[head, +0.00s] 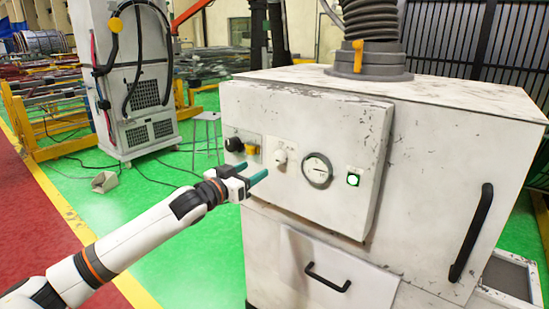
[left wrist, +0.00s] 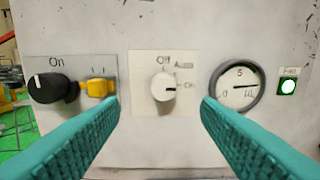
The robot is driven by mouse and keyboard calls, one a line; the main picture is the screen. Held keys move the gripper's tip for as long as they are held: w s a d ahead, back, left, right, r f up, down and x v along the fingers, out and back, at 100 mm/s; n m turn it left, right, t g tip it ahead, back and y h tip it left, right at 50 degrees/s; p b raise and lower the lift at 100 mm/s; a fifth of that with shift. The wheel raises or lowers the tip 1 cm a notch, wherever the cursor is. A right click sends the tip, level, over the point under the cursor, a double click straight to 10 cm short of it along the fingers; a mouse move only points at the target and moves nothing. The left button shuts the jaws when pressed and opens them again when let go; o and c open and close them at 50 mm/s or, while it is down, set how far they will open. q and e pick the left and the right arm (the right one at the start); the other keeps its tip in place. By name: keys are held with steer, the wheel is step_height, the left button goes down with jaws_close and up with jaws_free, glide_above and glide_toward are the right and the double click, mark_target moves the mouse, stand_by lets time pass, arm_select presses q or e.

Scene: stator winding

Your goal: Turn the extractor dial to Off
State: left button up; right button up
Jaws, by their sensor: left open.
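The extractor dial (left wrist: 164,87) is a small white knob on a pale plate marked Off at the top, Auto and On at the right. Its dark mark points right, towards On. In the head view the dial (head: 280,158) sits on the front panel of the white cabinet. My left gripper (head: 254,172) is open, with two teal fingers pointing at the panel. In the left wrist view the dial lies between the fingertips of the left gripper (left wrist: 160,101), beyond them, with nothing held. My right gripper is out of view.
Left of the dial are a black rotary knob (left wrist: 52,88) marked On and a yellow latch (left wrist: 98,88). Right of it are a round gauge (left wrist: 237,87) and a lit green lamp (left wrist: 287,87). Below, the cabinet has a black drawer handle (head: 327,278).

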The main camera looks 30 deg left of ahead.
mark_target(275, 158)
arm_select(q)
steer(key=w+p, duration=0.1)
steer(key=w, duration=0.1)
steer(key=w+p, duration=0.1)
steer(key=w, duration=0.2)
steer(key=w+d+p, duration=0.1)
steer(key=w, duration=0.2)
steer(key=shift+r, duration=0.2)
steer(key=shift+w+d+f, duration=0.1)
steer(key=shift+w+d, duration=0.05)
steer(key=shift+w, duration=0.65)
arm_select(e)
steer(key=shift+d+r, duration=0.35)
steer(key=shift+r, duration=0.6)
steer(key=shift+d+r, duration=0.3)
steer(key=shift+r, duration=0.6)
arm_select(q)
steer(key=c, duration=1)
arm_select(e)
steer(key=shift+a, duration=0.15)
